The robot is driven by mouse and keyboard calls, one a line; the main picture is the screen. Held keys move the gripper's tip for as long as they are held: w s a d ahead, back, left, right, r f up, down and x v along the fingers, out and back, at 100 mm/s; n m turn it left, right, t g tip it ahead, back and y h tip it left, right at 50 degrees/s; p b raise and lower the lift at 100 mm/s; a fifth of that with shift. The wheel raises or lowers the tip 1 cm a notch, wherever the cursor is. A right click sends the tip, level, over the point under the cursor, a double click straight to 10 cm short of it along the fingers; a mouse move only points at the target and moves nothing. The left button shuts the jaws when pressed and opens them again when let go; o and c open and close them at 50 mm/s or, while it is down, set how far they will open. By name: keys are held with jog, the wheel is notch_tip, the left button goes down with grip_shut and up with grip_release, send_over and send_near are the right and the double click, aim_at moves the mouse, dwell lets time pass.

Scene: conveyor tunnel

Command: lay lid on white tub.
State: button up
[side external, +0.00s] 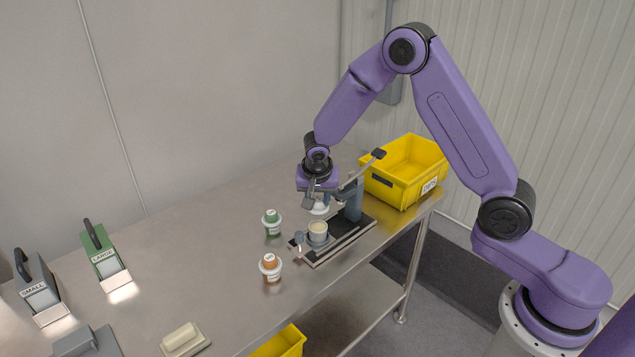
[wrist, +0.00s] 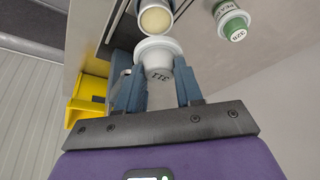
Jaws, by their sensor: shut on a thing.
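The white tub (side external: 318,238), with pale cream contents, stands upright and uncovered on a dark press base. Its open mouth shows at the top of the wrist view (wrist: 156,20). My gripper (wrist: 157,78) is shut on a white, hat-shaped lid (wrist: 158,56) with a wide flange and dark print on its top. In the side view, the lid (side external: 320,208) hangs from my gripper (side external: 318,200) just above the tub, apart from it as far as I can tell. The exact sideways offset is hard to judge.
The lever press (side external: 353,200) stands close beside my gripper. Green (side external: 272,222) and orange (side external: 270,266) flanged items stand left of the press base. A yellow bin (side external: 405,172) is behind. Two stamp-like holders, marked SMALL (side external: 40,290) and LARGE (side external: 106,258), sit far left.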

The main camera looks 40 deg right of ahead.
aim_at(318, 209)
jog(key=shift+f, duration=2.9)
jog(key=shift+f, duration=0.25)
jog(key=o, duration=1.5)
jog(key=shift+r, duration=3.5)
